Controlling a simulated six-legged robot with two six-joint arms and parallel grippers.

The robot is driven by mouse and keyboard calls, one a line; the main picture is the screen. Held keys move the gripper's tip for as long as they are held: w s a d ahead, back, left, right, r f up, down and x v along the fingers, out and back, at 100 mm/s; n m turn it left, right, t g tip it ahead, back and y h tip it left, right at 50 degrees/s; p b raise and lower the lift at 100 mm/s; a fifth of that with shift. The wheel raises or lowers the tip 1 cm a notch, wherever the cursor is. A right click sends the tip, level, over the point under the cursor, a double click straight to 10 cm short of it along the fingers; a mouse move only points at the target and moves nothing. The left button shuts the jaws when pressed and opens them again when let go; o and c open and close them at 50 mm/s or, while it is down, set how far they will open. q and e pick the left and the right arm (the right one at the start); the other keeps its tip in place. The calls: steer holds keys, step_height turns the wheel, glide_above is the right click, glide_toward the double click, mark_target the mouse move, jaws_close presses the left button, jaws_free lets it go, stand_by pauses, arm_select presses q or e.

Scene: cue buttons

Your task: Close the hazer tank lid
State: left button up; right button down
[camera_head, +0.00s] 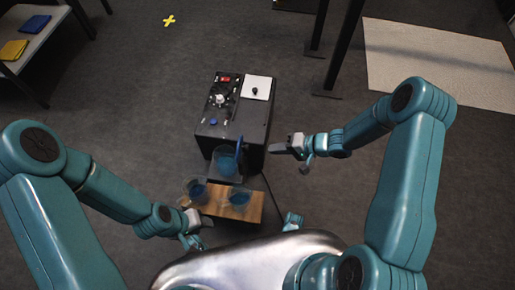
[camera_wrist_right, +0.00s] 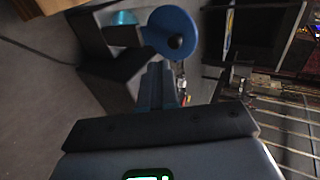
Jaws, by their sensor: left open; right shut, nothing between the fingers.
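The hazer (camera_head: 208,140) is a black box with a control panel on top. Its tank (camera_head: 224,163), a clear vessel with blue in it, sits at the near end. The blue lid (camera_head: 239,150) stands up on edge at the tank's right side, so the tank is open. In the right wrist view the lid (camera_wrist_right: 172,33) is a blue disc with a dark knob, and part of the tank (camera_wrist_right: 123,18) shows beyond it. My right gripper (camera_head: 280,148) is shut and empty, right of the lid and apart from it. My left gripper (camera_head: 203,219) is open, near the wooden stand.
A low wooden stand (camera_head: 220,212) in front of the hazer holds two clear cups with blue contents, the left cup (camera_head: 196,190) and the right cup (camera_head: 239,198). Black posts (camera_head: 340,50) stand behind on the right. A table (camera_head: 38,40) with folded cloths is far left. Floor right of the hazer is mostly clear.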

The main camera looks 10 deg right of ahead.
steer(key=w+a+f+b, duration=0.1)
steer(key=w+a+b, duration=0.1)
steer(key=a, duration=0.4)
steer(key=shift+w+f, duration=0.35)
steer(key=shift+w, duration=0.1)
